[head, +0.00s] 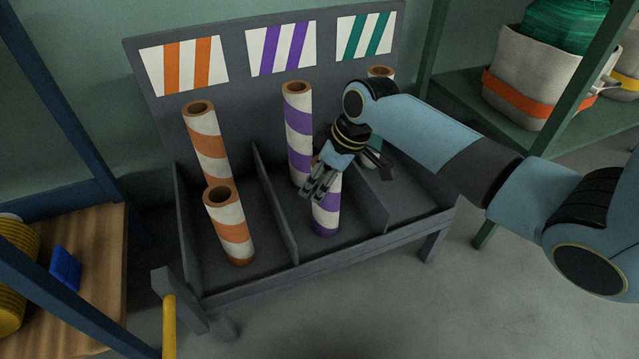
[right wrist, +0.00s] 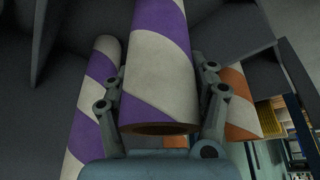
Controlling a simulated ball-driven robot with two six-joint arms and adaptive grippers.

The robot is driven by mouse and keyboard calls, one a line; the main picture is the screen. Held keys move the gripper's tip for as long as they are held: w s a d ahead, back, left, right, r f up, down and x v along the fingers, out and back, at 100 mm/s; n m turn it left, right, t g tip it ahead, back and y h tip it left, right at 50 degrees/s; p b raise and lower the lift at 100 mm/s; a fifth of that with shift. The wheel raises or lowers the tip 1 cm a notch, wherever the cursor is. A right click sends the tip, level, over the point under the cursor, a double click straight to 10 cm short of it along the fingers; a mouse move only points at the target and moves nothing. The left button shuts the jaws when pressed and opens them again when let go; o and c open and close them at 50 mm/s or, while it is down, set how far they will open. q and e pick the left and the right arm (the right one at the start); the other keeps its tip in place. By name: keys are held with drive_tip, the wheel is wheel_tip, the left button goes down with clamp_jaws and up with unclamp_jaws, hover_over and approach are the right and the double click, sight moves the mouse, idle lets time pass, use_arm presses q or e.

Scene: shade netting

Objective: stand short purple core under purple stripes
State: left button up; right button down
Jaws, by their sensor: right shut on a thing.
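The short purple core (head: 326,212), a tube with purple and white stripes, is in the middle compartment of the grey rack (head: 330,281). It looks upright, with its lower end at or just above the floor; I cannot tell if it touches. My right gripper (head: 318,190) is shut on its upper part, hiding its top in the head view. In the right wrist view the fingers flank the core (right wrist: 162,72). The purple stripes sign (head: 281,49) is on the back panel above this compartment. A taller purple core (head: 298,135) stands behind the short one. My left gripper is out of view.
Two orange-striped cores (head: 207,145) (head: 231,228) stand in the left compartment. A core with a brown rim (head: 381,72) stands in the right compartment, mostly behind my arm. Low dividers (head: 273,203) separate the compartments. A green shelf (head: 480,103) with a fabric basket is at right.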

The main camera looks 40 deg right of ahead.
drive_tip(key=shift+f, duration=0.2)
drive_tip(key=shift+c, duration=1.5)
unclamp_jaws()
